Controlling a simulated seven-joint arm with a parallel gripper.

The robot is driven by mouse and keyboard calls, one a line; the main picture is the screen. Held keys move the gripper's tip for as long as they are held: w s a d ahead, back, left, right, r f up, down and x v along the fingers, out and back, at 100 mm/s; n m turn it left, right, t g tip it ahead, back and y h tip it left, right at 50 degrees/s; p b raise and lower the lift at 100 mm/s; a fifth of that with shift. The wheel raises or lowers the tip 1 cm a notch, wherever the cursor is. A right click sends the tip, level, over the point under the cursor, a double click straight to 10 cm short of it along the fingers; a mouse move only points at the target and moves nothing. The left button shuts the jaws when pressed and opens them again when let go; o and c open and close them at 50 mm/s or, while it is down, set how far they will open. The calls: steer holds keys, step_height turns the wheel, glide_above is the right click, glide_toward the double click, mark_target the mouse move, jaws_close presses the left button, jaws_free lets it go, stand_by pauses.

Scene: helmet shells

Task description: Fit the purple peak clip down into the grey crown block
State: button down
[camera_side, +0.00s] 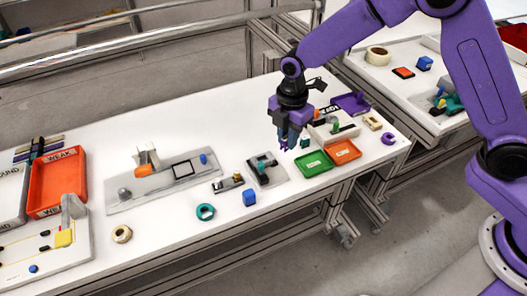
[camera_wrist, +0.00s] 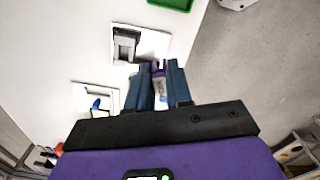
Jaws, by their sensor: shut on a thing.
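My gripper (camera_side: 288,144) hangs above the middle of the table, pointing down. In the wrist view its two blue-grey fingers (camera_wrist: 162,84) are shut on the purple peak clip (camera_wrist: 159,73), of which only a small part shows between them. The grey crown block (camera_wrist: 127,43) sits on a pale plate ahead and to the left of the fingertips in that view. In the side view the block (camera_side: 263,161) is on its plate, left of and below my gripper. The clip is apart from the block.
A green tray (camera_side: 314,163) and an orange tray (camera_side: 342,151) lie right of the block's plate. A long grey fixture plate (camera_side: 140,196) stands further left.

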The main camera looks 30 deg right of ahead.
steer(key=w+a+f, duration=0.1)
steer(key=w+f, duration=0.1)
steer(key=w+a+f, duration=0.1)
steer(key=w+f, duration=0.1)
steer(key=w+a+f, duration=0.1)
steer(key=w+f, duration=0.1)
steer(key=f, duration=0.1)
steer(key=shift+w+a, duration=0.15)
steer(key=shift+w, duration=0.05)
step_height(320, 180, down, 2)
steer(key=shift+f, duration=0.65)
steer(key=c, duration=1)
jaws_free()
steer(key=shift+s+f, duration=0.1)
steer(key=shift+r, duration=6.25)
